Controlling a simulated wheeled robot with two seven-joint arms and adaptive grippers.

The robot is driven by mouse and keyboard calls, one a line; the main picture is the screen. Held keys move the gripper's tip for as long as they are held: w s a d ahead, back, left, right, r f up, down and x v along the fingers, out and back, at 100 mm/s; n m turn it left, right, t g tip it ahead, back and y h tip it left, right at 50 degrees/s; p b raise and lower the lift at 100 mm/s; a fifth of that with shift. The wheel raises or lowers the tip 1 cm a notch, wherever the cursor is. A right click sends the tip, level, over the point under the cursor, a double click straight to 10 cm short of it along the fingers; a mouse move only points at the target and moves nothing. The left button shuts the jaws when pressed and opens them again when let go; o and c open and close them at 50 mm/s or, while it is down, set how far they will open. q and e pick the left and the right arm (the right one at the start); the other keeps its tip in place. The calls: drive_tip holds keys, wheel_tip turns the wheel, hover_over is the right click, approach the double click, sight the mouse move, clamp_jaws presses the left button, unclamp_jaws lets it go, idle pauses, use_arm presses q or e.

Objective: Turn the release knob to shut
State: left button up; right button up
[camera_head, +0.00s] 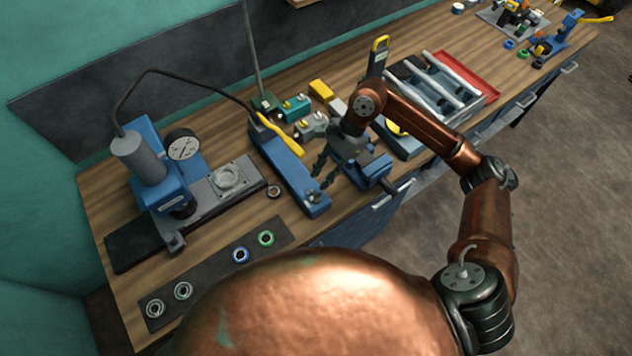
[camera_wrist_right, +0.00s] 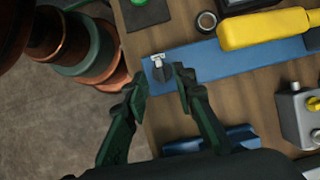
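The blue hand pump (camera_head: 290,176) lies on the wooden bench with its yellow lever (camera_head: 284,139) along the top. In the right wrist view, the pump body (camera_wrist_right: 208,62) ends at the left with a small dark release knob (camera_wrist_right: 163,74) and a pale fitting beside it. My right gripper (camera_head: 321,176) is over the pump's near end. In the right wrist view, its fingers (camera_wrist_right: 160,84) are apart, one on each side of the knob. I cannot tell whether they touch it. My left gripper is not in view.
A blue press (camera_head: 158,178) with a gauge stands left of the pump. A dark mat (camera_head: 210,268) with several rings lies in front. A blue vise (camera_head: 366,168) is close to the right, and a tool tray (camera_head: 440,88) lies beyond it. Small valve boxes (camera_head: 298,105) stand behind.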

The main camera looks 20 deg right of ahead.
sight(317, 194)
drive_tip(key=shift+h, duration=0.4)
drive_tip(key=x, duration=0.2)
drive_tip(key=d+x, duration=0.1)
drive_tip(key=x, duration=0.2)
drive_tip(key=p+x, duration=0.1)
drive_tip(key=x, duration=0.1)
drive_tip(key=shift+w+d+f, duration=0.15)
drive_tip(key=shift+f, duration=0.3)
drive_tip(key=shift+c, duration=0.6)
clamp_jaws()
